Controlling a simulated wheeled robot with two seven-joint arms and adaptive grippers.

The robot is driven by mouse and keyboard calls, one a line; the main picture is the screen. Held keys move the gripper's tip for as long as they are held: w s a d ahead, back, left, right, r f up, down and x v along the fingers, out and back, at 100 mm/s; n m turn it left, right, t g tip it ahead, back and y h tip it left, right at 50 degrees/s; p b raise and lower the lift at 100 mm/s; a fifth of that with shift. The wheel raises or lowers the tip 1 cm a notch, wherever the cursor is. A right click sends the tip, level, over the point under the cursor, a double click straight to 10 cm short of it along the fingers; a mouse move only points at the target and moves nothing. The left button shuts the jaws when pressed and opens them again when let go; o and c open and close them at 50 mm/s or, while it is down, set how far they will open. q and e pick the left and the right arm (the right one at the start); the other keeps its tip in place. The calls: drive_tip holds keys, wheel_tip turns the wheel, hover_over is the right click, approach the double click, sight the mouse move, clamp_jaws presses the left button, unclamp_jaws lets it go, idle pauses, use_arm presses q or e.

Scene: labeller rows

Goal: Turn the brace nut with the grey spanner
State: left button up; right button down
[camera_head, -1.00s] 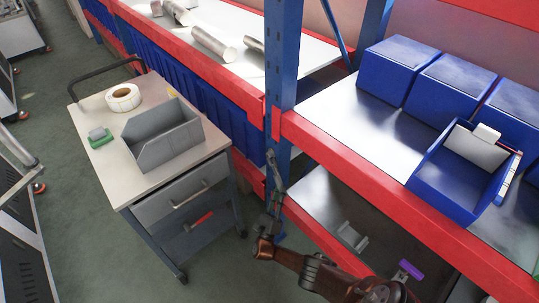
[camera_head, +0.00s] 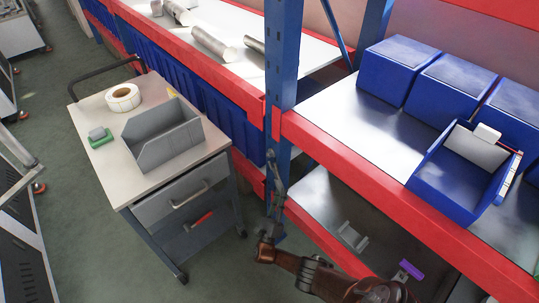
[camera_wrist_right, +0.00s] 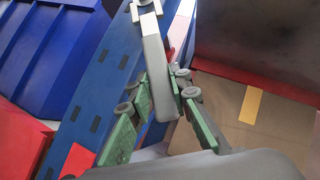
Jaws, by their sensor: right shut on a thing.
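The grey spanner (camera_head: 278,180) stands along the front of the blue upright (camera_head: 283,70) in the head view. My right gripper (camera_head: 276,218) is shut on its lower part. In the right wrist view my gripper (camera_wrist_right: 162,88) has its green-padded fingers on both sides of the spanner (camera_wrist_right: 156,62). The spanner's forked end points up over the blue post (camera_wrist_right: 100,75). The brace nut is not clear in either view, so I cannot tell whether the fork is around it. My left gripper is not in view.
A trolley (camera_head: 108,152) with a grey bin (camera_head: 165,140) and a tape roll (camera_head: 123,97) stands at the left. Red shelf beams (camera_head: 350,165) run beside my right arm. Blue bins (camera_head: 455,88) fill the upper shelf. A purple-handled item (camera_head: 411,269) lies on the lower shelf.

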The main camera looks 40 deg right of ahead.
drive_tip(key=b+v, duration=0.1)
drive_tip(key=v, duration=0.3)
drive_tip(key=shift+a, duration=0.4)
idle(0.5)
